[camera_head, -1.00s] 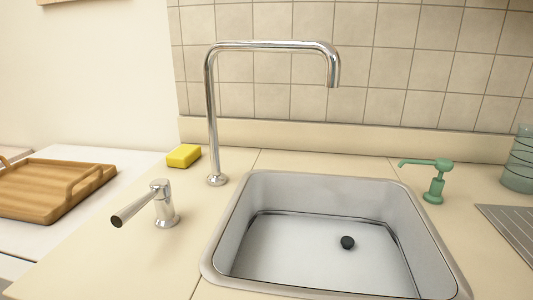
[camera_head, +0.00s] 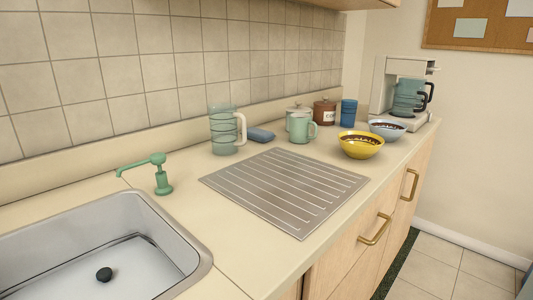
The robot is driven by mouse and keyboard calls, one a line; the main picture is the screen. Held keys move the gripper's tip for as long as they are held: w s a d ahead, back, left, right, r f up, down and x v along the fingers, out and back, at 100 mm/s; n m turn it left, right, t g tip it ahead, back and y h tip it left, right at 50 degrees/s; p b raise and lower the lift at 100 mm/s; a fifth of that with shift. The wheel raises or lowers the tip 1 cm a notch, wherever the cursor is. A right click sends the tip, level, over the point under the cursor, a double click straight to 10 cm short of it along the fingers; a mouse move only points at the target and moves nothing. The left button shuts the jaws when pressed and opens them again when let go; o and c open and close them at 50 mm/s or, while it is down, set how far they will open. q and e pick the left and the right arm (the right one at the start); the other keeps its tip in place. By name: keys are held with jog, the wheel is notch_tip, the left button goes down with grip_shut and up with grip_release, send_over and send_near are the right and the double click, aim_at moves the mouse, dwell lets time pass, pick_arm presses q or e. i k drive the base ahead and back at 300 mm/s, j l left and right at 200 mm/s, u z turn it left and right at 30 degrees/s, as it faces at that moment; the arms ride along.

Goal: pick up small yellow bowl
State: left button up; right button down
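A small yellow bowl (camera_head: 361,146) stands upright on the counter, beyond the far right corner of the drainboard. It holds something dark brown. A pale blue-grey bowl (camera_head: 387,131) with similar dark contents stands just behind it to the right. Neither of my grippers is in the view.
A ribbed metal drainboard (camera_head: 285,190) lies flat between the sink (camera_head: 195,262) and the bowls.

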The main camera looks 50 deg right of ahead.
aim_at(359, 145)
jog(key=z, duration=0.45)
jog(key=k+j+z, duration=0.1)
jog(key=z, duration=0.3)
jog(key=k+z, duration=0.1)
jog(key=z, duration=0.75)
jog(key=k+z, duration=0.1)
jog(key=z, duration=0.35)
